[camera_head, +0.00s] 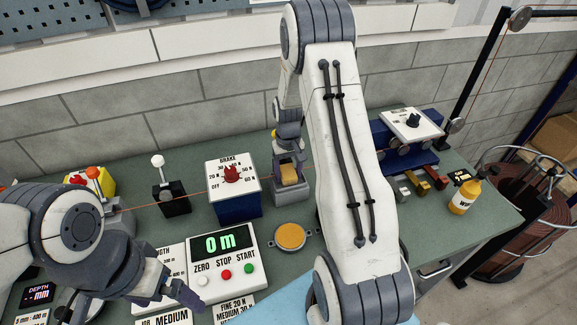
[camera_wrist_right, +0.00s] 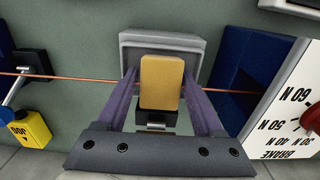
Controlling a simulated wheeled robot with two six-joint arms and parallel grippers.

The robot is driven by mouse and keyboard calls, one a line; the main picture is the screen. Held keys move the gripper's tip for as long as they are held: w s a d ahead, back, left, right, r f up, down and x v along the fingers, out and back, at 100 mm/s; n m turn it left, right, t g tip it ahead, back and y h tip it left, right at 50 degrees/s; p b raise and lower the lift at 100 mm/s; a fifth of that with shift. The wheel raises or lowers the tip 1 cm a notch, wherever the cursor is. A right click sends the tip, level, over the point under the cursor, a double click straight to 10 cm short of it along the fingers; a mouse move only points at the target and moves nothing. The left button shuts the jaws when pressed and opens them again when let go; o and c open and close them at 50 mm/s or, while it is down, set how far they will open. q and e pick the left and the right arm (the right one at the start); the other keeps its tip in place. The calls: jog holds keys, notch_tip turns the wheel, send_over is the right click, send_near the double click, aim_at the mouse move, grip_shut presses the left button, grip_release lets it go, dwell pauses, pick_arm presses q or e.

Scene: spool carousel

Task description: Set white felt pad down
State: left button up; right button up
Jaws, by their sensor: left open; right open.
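No pad that looks white shows. A tan-yellow block-shaped pad (camera_wrist_right: 162,82) sits upright on a grey holder (camera_wrist_right: 190,45), by the copper wire. The pad also shows in the head view (camera_head: 289,174), on the holder behind the round dish. My right gripper (camera_wrist_right: 158,100) is open, with its two fingers on either side of the pad and small gaps beside it. In the head view my right gripper (camera_head: 288,160) is partly hidden by its own arm. My left gripper (camera_head: 180,296) is open and empty, low over the bench near the meter.
A brake box with a red knob (camera_head: 232,174) stands left of the holder. A round dish with a yellow surface (camera_head: 291,236) and a length meter (camera_head: 225,258) are in front. A yellow bottle (camera_head: 465,196) stands at right. Copper wire (camera_head: 150,204) crosses the bench.

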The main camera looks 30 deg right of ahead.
aim_at(288, 170)
notch_tip(288, 170, up, 10)
jog(key=b, duration=0.3)
jog(key=shift+r, duration=0.25)
jog(key=s+a+r+n, duration=0.2)
jog(key=s+a+r, duration=0.15)
jog(key=a, duration=0.65)
jog(key=s+a+r+n, duration=0.2)
jog(key=s+a+n, duration=0.15)
jog(key=a, duration=0.55)
jog(key=s+a+n, duration=0.2)
jog(key=s+a, duration=0.2)
jog(key=s, duration=0.5)
jog(key=s+a+f+n+y+b, duration=0.1)
jog(key=s+a, duration=0.4)
jog(key=s, duration=0.5)
jog(key=shift+s+f+n, duration=0.2)
jog(key=shift+f+n, duration=0.1)
jog(key=shift+n, duration=0.55)
